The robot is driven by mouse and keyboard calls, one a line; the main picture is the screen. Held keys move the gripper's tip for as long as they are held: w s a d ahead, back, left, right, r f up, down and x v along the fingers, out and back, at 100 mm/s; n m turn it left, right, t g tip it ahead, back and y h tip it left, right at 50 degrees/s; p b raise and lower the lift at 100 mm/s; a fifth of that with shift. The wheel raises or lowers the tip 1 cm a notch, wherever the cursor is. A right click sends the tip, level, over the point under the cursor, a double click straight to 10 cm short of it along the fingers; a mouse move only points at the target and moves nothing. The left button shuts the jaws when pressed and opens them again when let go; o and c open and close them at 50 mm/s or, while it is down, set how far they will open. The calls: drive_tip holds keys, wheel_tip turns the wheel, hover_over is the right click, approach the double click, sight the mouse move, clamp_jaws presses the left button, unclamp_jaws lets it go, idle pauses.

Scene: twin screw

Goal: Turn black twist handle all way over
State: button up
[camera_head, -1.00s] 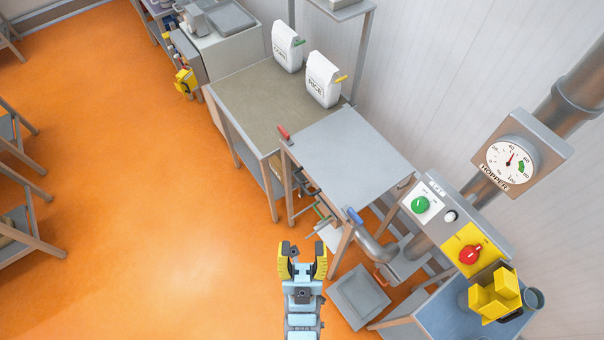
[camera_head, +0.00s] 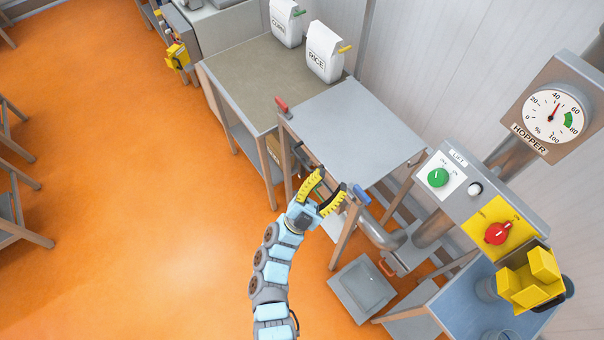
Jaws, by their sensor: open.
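My gripper (camera_head: 330,184) is open and empty, with its yellow-edged fingers pointing up toward the grey table's near edge. It appears close to a blue handle (camera_head: 361,194) at the table's near right corner; I cannot tell if they touch. A red handle (camera_head: 281,105) is at the table's left corner. No black twist handle is clearly recognisable. A dark part (camera_head: 549,303) shows under the yellow block-shaped object (camera_head: 530,278) at the lower right, but I cannot tell what it is. A green knob (camera_head: 438,177) and a red knob (camera_head: 497,233) are on the control box.
The grey table (camera_head: 350,130) is bare on top. White sacks (camera_head: 325,55) stand on the bench behind it. A hopper gauge (camera_head: 553,117) and a pipe (camera_head: 437,228) are on the right. A square grey tray (camera_head: 362,287) lies low near the pipe. The orange floor at left is clear.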

drive_tip(key=w+a+f+g+y+b, duration=0.2)
drive_tip(key=w+f+b, duration=0.4)
drive_tip(key=f, duration=0.4)
drive_tip(key=n+g+y+b, duration=0.3)
drive_tip(key=n+y+b, duration=0.4)
drive_tip(key=b, duration=1)
approach(299, 168)
drive_tip(key=shift+n+h, duration=0.4)
drive_tip(key=shift+n, duration=0.2)
drive_tip(key=b+x, duration=0.2)
drive_tip(key=x, duration=0.9)
drive_tip(key=shift+w+f, duration=0.2)
clamp_jaws()
